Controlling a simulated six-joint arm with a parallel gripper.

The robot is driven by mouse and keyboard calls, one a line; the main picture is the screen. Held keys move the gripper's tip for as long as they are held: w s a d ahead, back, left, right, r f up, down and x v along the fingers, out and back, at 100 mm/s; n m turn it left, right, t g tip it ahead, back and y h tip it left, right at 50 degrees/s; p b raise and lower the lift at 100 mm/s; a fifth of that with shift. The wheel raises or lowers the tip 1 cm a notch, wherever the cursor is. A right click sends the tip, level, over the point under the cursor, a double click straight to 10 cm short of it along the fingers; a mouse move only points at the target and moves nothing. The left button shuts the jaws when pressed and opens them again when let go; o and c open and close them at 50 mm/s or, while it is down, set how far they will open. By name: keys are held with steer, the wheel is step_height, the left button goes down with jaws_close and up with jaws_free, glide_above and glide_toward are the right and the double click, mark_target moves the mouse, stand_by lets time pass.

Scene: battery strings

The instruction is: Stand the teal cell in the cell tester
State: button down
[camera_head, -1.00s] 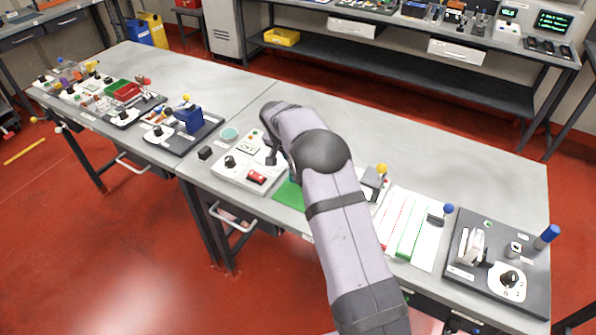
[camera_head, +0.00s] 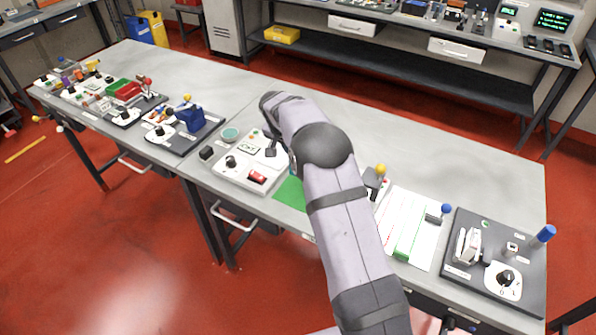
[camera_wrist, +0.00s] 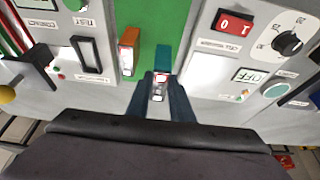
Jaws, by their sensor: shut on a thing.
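My gripper (camera_wrist: 160,88) is shut on the teal cell (camera_wrist: 163,58) in the wrist view. The cell's teal end shows beyond the fingertips, over the green mat (camera_wrist: 188,22). Whether it touches the mat is unclear. An orange cell (camera_wrist: 128,50) is beside it on the left, apart from it. The pale box with a red switch (camera_wrist: 232,24), a dial and an OFF display (camera_wrist: 246,75) looks like the cell tester (camera_head: 228,178); its socket cannot be made out. In the head view my arm hides the gripper and most of the mat (camera_head: 290,193).
A black handle (camera_wrist: 86,54) and a yellow-knobbed lever (camera_head: 380,170) stand close by. A white sheet with a green strip (camera_head: 408,240) and a dark board (camera_head: 470,280) lie to the right. The bench behind my arm is clear.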

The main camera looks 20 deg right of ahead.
steer(key=shift+d+r, duration=0.3)
steer(key=shift+d, duration=0.2)
steer(key=s+d+r+m+p, duration=0.2)
steer(key=d+r+p, duration=0.1)
steer(key=d+r, duration=0.65)
steer(key=s+d+p, duration=0.2)
steer(key=s+d, duration=0.3)
steer(key=shift+s+a+f+n, duration=0.3)
steer(key=shift+a+f+n, duration=0.1)
steer(key=shift+f, duration=0.25)
steer(key=shift+s+a+f+n, duration=0.25)
steer(key=shift+s+a+f, duration=0.1)
steer(key=shift+f, duration=0.25)
steer(key=shift+s+a+f+n, duration=0.3)
steer(key=shift+a+f+n, duration=0.1)
steer(key=shift+f, duration=0.25)
steer(key=shift+b, duration=0.5)
step_height(320, 180, down, 9)
steer(key=b, duration=0.7)
steer(key=shift+r+b, duration=0.2)
steer(key=shift+b, duration=0.2)
